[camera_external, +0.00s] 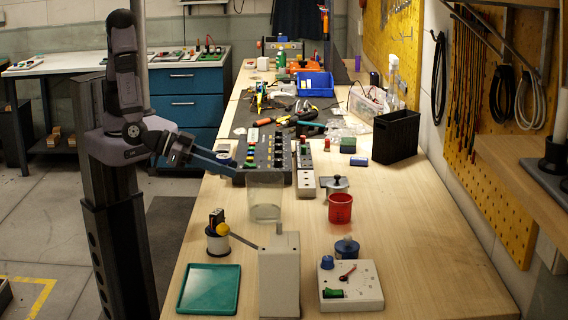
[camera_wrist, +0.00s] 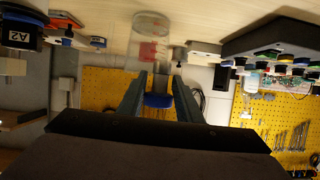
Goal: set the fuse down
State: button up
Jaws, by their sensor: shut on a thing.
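My gripper (camera_external: 234,168) reaches in from the left, above the bench edge beside a black button panel (camera_external: 265,157). In the wrist view its two fingers (camera_wrist: 160,88) are shut on a small dark blue piece (camera_wrist: 158,100), which appears to be the fuse. It spans the gap between the fingers, well above any surface. In the external view I cannot make out the fuse at the fingertips. The wrist picture is upside down, with the bench top along its upper edge.
On the wooden bench are a clear beaker (camera_external: 265,212), a red cup (camera_external: 340,208), a green tray (camera_external: 209,289), a grey box with a yellow-knobbed lever (camera_external: 279,275) and a white control box (camera_external: 350,286). A black bin (camera_external: 396,138) stands behind. The front right bench is clear.

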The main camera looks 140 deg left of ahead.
aim_at(226, 213)
jog(key=shift+f+p, duration=0.35)
jog(key=shift+f, duration=4.65)
jog(key=shift+f, duration=0.15)
jog(key=o, duration=1.1)
jog(key=shift+o, duration=0.2)
jog(key=shift+s+d+r, duration=0.1)
jog(key=shift+r, duration=0.1)
jog(key=b+v, duration=0.1)
jog(key=v, duration=1)
jog(key=shift+s+d+r+b, duration=0.15)
jog(key=shift+s+r+b, duration=0.05)
jog(key=shift+s+b, duration=0.1)
